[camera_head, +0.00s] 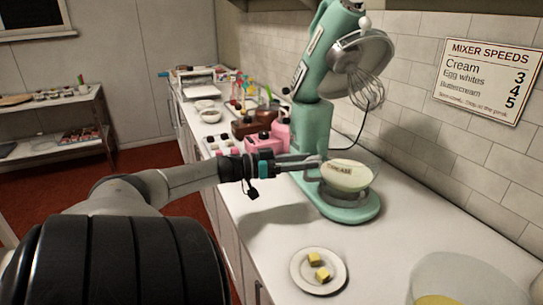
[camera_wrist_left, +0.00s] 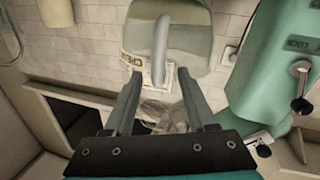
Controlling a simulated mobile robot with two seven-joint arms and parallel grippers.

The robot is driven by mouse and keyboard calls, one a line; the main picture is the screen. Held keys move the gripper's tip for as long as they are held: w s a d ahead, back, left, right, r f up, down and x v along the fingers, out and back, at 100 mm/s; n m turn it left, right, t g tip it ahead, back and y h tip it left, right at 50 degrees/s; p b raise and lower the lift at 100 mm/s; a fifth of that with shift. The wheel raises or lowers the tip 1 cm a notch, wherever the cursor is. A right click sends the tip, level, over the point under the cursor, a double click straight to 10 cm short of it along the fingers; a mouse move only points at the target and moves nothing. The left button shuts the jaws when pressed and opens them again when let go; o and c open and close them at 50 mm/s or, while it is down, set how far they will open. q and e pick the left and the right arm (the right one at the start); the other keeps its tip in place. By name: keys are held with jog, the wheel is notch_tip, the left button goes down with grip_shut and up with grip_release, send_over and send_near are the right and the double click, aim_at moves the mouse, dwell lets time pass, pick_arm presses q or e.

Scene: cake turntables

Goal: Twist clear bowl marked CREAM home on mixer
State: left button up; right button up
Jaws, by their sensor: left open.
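The clear bowl (camera_head: 352,181) with pale contents sits on the base of the teal mixer (camera_head: 309,130), with its label facing up toward the head camera. In the left wrist view the bowl (camera_wrist_left: 196,40) shows its curved grey handle (camera_wrist_left: 159,50) and a label reading CREAM. My left gripper (camera_head: 316,168) reaches in from the left at the bowl's side. Its fingers (camera_wrist_left: 160,82) are open on either side of the handle's lower end; I cannot tell whether they touch it. The mixer head is tilted up, with the whisk (camera_head: 366,91) above the bowl.
A plate (camera_head: 300,278) with yellow cubes stands on the counter in front. Another clear bowl (camera_head: 462,268) with yellow contents is at the lower right. Pink and brown containers (camera_head: 280,134) stand behind the arm. A mixer speeds sign (camera_head: 489,78) hangs on the tiled wall.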

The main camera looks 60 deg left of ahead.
pick_arm(q)
jog(key=p+v, duration=0.3)
jog(key=v, duration=1.1)
jog(key=shift+r, duration=0.15)
jog(key=shift+s+a, duration=0.1)
